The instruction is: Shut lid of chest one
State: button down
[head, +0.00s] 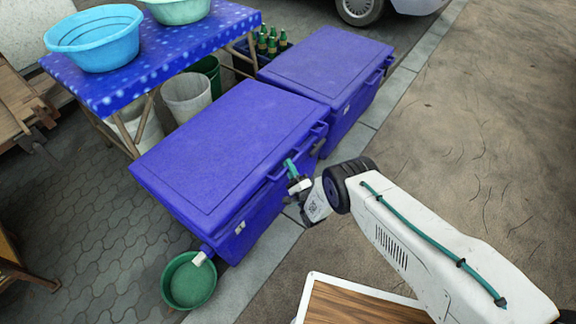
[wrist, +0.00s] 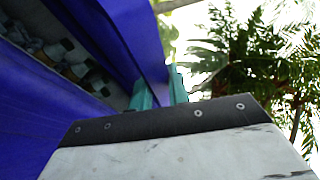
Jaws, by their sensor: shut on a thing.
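Two blue chests stand end to end in the head view, the nearer chest (head: 225,150) and the farther chest (head: 325,68). I cannot read which is chest one. The nearer chest's lid lies over its body and looks nearly level; whether it is fully down is unclear. My gripper (head: 291,170) is at the front edge of that lid, near the handle. In the wrist view, the teal fingers (wrist: 161,92) close on a thin blue edge, apparently the lid's.
A green basin (head: 189,283) stands on the paving by the nearer chest's left corner. A blue-topped table (head: 165,45) with basins (head: 95,38) stands behind, with buckets (head: 187,98) beneath it. A bottle crate (head: 266,45) is behind the farther chest. Open ground lies at right.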

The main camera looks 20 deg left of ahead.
jog(key=shift+w+d+r, duration=0.2)
jog(key=shift+w, duration=0.15)
jog(key=c, duration=1.3)
grip_release()
jog(key=shift+w, duration=0.1)
jog(key=shift+c, duration=0.2)
jog(key=shift+a, duration=0.1)
jog(key=shift+s+a+f, duration=0.1)
jog(key=shift+s+a, duration=0.25)
jog(key=shift+s, duration=0.1)
jog(key=shift+s+d+f, duration=0.1)
jog(key=shift+d, duration=0.1)
jog(key=v, duration=0.7)
jog(key=shift+d, duration=0.45)
